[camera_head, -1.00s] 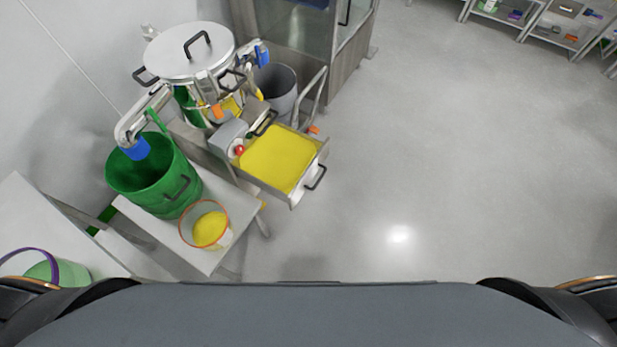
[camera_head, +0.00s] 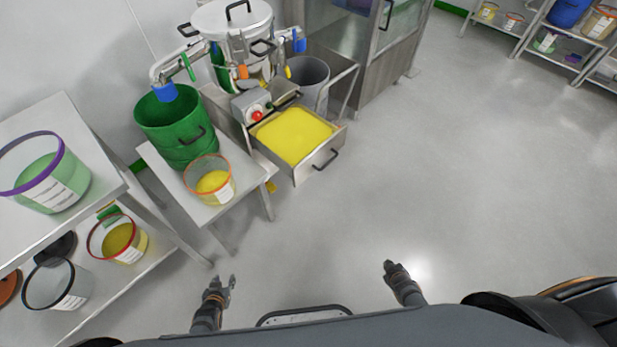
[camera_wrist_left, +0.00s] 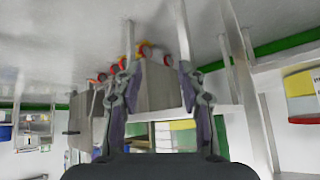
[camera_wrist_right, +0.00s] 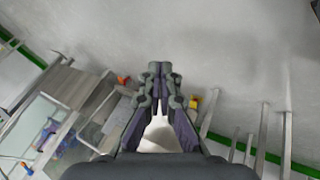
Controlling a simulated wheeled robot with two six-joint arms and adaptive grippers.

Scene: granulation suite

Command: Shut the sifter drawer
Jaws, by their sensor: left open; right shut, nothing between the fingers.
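The sifter (camera_head: 228,22) is a steel lidded machine at the upper left of the head view. Its drawer (camera_head: 317,158) is pulled out at the lower right side, full of yellow powder (camera_head: 294,134). The drawer's front panel has a dark handle (camera_head: 326,160). My left gripper (camera_head: 225,283) is open and empty, low over the floor, well short of the drawer. My right gripper (camera_head: 390,264) is shut and empty, also over the floor, apart from the drawer. The wrist views show the open left fingers (camera_wrist_left: 158,75) and the closed right fingers (camera_wrist_right: 160,68).
A green drum (camera_head: 172,128) and a small tub of yellow powder (camera_head: 211,184) stand on a low table left of the drawer. A shelf with tubs (camera_head: 60,100) is at the left. A grey bin (camera_head: 310,80) stands behind the drawer. Floor to the right is clear.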

